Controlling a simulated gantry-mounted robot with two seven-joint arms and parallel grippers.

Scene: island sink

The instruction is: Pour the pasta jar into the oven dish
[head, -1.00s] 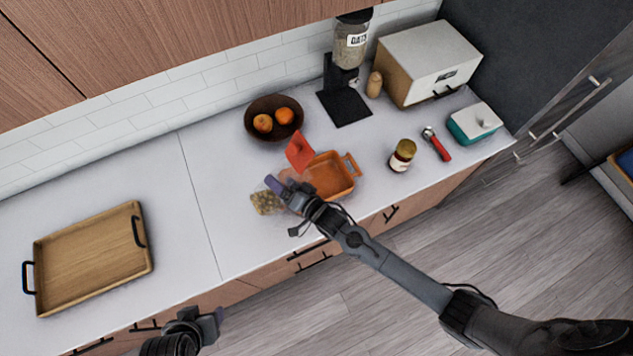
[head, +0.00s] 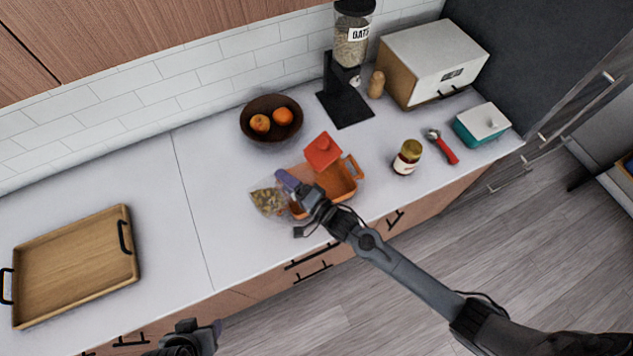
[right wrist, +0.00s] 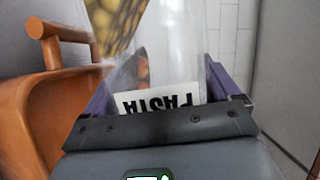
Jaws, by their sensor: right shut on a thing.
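A clear jar with a PASTA label (right wrist: 160,98) is held in my right gripper (head: 292,186). Pasta (head: 267,201) shows at the jar's left end in the head view, and yellow pasta (right wrist: 112,22) shows in the right wrist view. The jar is tilted; its mouth is hard to make out. The orange oven dish (head: 346,184) sits just right of the gripper, partly hidden by it. The dish also shows in the right wrist view (right wrist: 28,112). A red square piece with a knob (head: 322,152) shows over the dish's back edge. My left gripper (head: 212,330) is low in the head view, away from the counter objects; its jaws are unclear.
A brown bowl with oranges (head: 270,136) stands behind the dish. A lidded jar (head: 407,157) and a red-handled tool (head: 442,148) lie to the right. A wooden tray (head: 72,262) is far left. The counter between tray and jar is clear.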

